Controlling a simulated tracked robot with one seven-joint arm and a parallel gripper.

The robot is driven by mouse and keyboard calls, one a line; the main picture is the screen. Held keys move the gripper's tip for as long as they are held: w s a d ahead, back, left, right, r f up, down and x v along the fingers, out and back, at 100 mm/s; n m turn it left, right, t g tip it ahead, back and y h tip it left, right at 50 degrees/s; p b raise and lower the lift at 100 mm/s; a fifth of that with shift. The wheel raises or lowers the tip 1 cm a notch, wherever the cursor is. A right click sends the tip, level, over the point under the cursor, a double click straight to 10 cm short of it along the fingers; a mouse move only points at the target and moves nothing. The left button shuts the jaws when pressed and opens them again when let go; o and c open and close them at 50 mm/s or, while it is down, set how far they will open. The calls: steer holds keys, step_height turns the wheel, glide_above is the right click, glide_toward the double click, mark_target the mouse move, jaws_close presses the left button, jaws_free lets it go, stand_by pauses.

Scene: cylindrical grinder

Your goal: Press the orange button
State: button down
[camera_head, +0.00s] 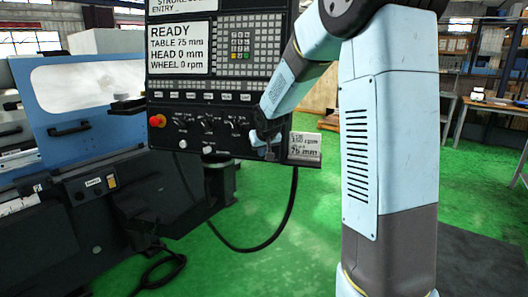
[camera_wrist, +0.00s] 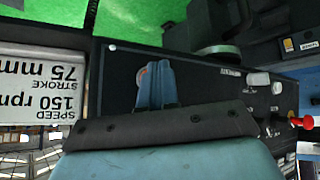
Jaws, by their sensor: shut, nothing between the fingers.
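My gripper (camera_head: 267,150) is shut and empty, low at the right part of the black control panel (camera_head: 222,148). In the wrist view its blue-grey fingers (camera_wrist: 156,66) lie together in front of the panel (camera_wrist: 118,62). A small round orange-red button (camera_wrist: 141,75) shows just left of the fingers, partly hidden by them. I cannot tell whether the fingertips touch it. In the head view my gripper hides that spot. A larger red mushroom knob with a yellow base (camera_head: 157,120) sits at the panel's left end; its red part (camera_wrist: 306,122) shows at the right of the wrist view.
A readout plate (camera_head: 305,149) adjoins the panel's right end. Knobs (camera_head: 207,121) line the panel. An orange-yellow switch (camera_head: 111,182) is on the grinder front at left. A black cable (camera_head: 290,215) hangs below the panel. Green floor (camera_head: 300,255) is open beneath.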

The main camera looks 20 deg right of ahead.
steer(key=shift+w+d, duration=0.2)
steer(key=shift+w, duration=0.1)
stand_by(0.5)
stand_by(0.4)
steer(key=shift+s+a+r, duration=0.1)
steer(key=shift+s+a, duration=0.3)
steer(key=shift+s, duration=0.3)
steer(key=shift+s+a+r, duration=0.15)
steer(key=shift+s+a, duration=0.3)
steer(key=shift+s, duration=0.25)
steer(key=shift+s+a+r, duration=0.1)
steer(key=shift+s+a, duration=0.3)
steer(key=shift+s, duration=0.3)
steer(key=shift+s+a+r, duration=0.15)
steer(key=shift+s+a, duration=0.3)
steer(key=shift+s, duration=0.25)
